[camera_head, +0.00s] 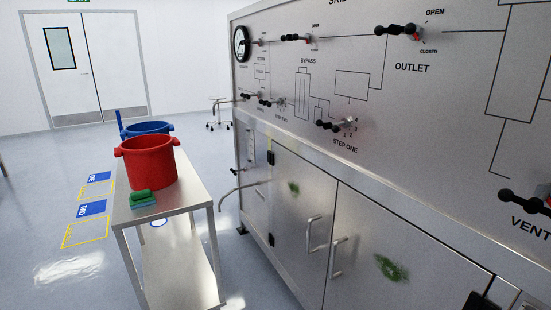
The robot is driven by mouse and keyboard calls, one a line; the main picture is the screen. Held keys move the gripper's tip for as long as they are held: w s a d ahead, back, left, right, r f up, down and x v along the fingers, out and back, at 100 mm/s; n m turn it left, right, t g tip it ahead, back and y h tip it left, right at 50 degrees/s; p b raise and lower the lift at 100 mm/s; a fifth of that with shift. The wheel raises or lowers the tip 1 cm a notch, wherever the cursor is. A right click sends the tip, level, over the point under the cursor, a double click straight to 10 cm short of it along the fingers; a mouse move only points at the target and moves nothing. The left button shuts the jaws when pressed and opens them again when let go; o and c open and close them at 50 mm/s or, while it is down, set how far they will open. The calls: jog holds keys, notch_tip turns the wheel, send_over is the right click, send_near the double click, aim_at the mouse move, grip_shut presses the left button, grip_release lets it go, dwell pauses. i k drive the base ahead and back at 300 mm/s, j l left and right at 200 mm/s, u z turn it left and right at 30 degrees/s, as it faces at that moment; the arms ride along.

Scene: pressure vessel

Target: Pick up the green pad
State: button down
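The green pad (142,198) lies on the top of a metal table (176,197), near its left edge. It sits just in front of a red bucket (150,162). The pad looks like a small block, lighter green on top and darker below; whether it is one pad or two stacked cannot be told. My gripper is not in view.
A blue bucket (147,128) stands behind the red one. A large steel panel cabinet (400,150) with black-handled valves fills the right side; its doors have projecting handles (312,233). Open floor (50,165) with yellow-marked squares lies left of the table. A stool (218,112) stands farther back.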

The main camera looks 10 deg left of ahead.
aim_at(142, 198)
jog(key=u, duration=1.2)
